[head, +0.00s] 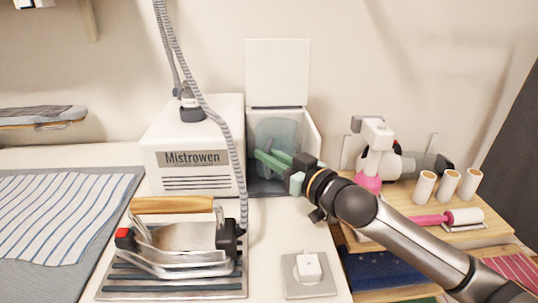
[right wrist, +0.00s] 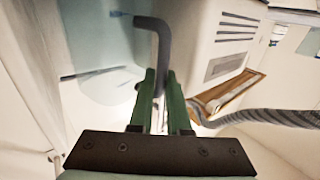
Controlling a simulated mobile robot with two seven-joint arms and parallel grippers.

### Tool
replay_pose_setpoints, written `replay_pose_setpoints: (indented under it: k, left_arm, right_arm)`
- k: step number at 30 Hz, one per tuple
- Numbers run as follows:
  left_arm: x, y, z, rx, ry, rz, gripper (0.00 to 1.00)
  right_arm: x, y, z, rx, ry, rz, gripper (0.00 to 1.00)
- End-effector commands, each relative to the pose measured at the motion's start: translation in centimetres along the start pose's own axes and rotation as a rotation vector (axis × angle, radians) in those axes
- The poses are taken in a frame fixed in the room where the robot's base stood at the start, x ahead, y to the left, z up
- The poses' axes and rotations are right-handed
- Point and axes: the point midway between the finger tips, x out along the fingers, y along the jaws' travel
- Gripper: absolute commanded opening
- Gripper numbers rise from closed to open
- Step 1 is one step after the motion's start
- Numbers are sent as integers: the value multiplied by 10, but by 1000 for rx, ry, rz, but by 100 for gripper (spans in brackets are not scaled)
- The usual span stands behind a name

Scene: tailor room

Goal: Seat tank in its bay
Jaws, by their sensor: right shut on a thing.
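The tank (head: 280,132) is a translucent blue-green vessel inside the white open bay (head: 313,134) at the right of the Mistrowen steam unit (head: 194,133). In the right wrist view the clear tank (right wrist: 97,60) has a dark grey bent handle (right wrist: 156,24). My right gripper (head: 266,159) reaches in from the right at the bay's open front. In the right wrist view its green fingers (right wrist: 160,85) are shut on the handle. The fingers hide part of the tank's lower front, and I cannot tell whether its base touches the bay floor. My left gripper is out of view.
The bay's white lid (head: 277,73) stands upright. A grey hose (head: 222,125) hangs in front of the unit. An iron (head: 181,243) rests at front left. A small white switch on a plate (head: 309,268) and a wooden shelf of spools (head: 425,187) lie right.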

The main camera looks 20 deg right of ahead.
Motion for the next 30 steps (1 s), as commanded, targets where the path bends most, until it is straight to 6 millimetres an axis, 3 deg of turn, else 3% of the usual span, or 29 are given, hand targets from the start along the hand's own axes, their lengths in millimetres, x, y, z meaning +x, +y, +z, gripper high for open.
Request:
replay_pose_setpoints:
  k: [13, 14, 17, 25, 30]
  left_arm:
    - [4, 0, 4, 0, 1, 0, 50]
    - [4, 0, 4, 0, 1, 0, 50]
    - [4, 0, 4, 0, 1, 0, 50]
    - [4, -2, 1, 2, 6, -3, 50]
    - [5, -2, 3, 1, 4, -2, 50]
  right_arm:
    - [0, 0, 9, -1, 3, 0, 0]
    - [0, 0, 8, -1, 3, 0, 18]
    - [0, 0, 8, -1, 3, 0, 28]
    - [-1, 0, 10, 1, -2, 1, 28]
    - [-13, 1, 10, 1, -2, 1, 28]
